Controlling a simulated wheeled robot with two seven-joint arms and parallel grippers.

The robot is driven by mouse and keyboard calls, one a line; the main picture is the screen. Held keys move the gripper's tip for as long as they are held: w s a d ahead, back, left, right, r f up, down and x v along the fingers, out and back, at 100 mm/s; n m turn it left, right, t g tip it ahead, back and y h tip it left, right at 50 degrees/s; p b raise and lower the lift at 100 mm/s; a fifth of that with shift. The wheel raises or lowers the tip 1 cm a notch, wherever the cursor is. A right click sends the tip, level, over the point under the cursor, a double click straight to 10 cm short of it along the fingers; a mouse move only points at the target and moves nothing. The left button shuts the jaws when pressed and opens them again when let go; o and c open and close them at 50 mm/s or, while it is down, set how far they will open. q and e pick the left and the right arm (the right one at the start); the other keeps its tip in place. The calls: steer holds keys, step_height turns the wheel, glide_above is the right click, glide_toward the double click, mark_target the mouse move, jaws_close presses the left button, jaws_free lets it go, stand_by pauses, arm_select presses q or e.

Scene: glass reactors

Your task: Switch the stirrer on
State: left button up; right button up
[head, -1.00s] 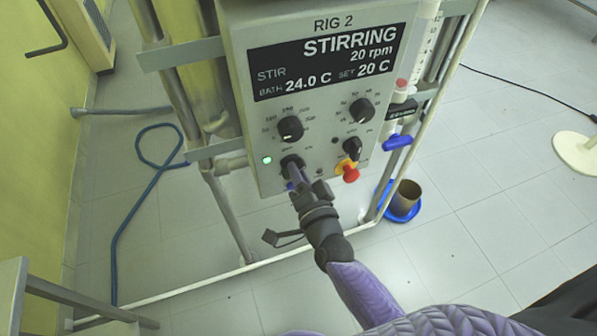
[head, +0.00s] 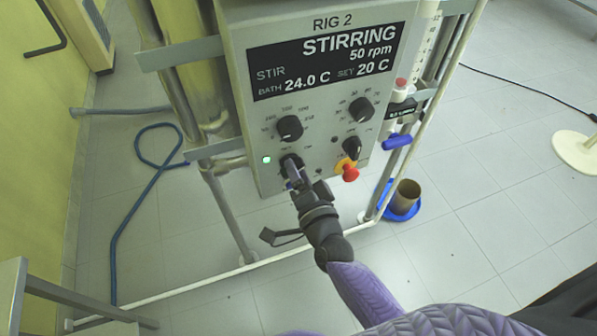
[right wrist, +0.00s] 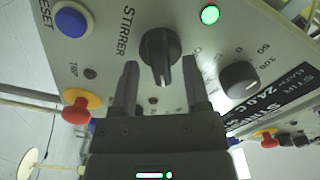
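The control box (head: 318,110) labelled RIG 2 fills the upper middle of the head view. Its display (head: 325,62) reads STIRRING, 50 rpm. The black stirrer knob (right wrist: 160,50) is at the box's lower left in the head view (head: 291,162), with a lit green lamp (head: 267,160) beside it; this lamp also shows in the right wrist view (right wrist: 210,14). My right gripper (right wrist: 161,80) has its fingers apart, one on each side of the knob, with visible gaps. In the head view my right gripper (head: 294,178) partly hides the knob. My left gripper is not in view.
Other black dials (head: 290,128) and a red button on a yellow base (head: 350,173) are close by on the box. A blue reset button (right wrist: 72,20) is left of the stirrer knob in the wrist view. Metal frame tubes stand either side.

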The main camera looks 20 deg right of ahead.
steer(key=s+p, duration=0.1)
steer(key=s, duration=0.9)
steer(key=shift+d, duration=0.15)
steer(key=shift+f, duration=0.1)
